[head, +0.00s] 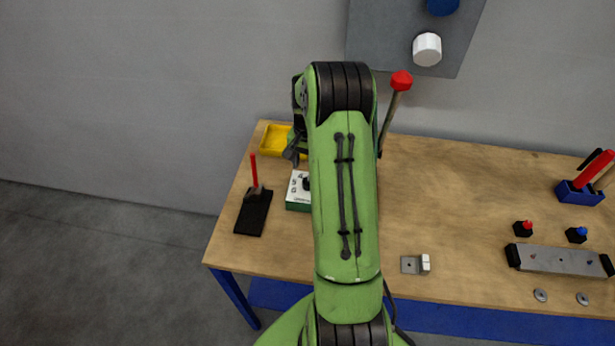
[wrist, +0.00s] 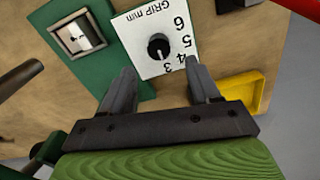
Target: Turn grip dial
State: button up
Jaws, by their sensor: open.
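The grip dial is a black round knob (wrist: 159,46) on a white plate (wrist: 178,20) marked "GRIP mm" with the numbers 3, 4, 5 and 6. In the wrist view the knob's light pointer mark lies on its lower part, on the side toward the 3. My gripper (wrist: 160,82) is open and empty, with one finger on each side below the knob, apart from it. In the head view my arm covers part of the dial box (head: 298,192), and the gripper (head: 294,150) is partly hidden behind the arm.
A yellow tray (wrist: 243,92) lies right of the fingers in the wrist view. A green block with a metal square (wrist: 78,36) is at the left. A red-handled lever on a black base (head: 253,212) stands left on the table. A red-knobbed lever (head: 400,82) rises beside my arm.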

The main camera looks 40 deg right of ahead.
aim_at(308, 181)
jog(key=f, duration=0.5)
jog(key=shift+s+a+f, duration=0.15)
jog(key=shift+s+a, duration=0.05)
jog(key=shift+w+d+f, duration=0.1)
jog(key=shift+f, duration=0.4)
jog(key=c, duration=1)
jog(key=shift+c, duration=0.2)
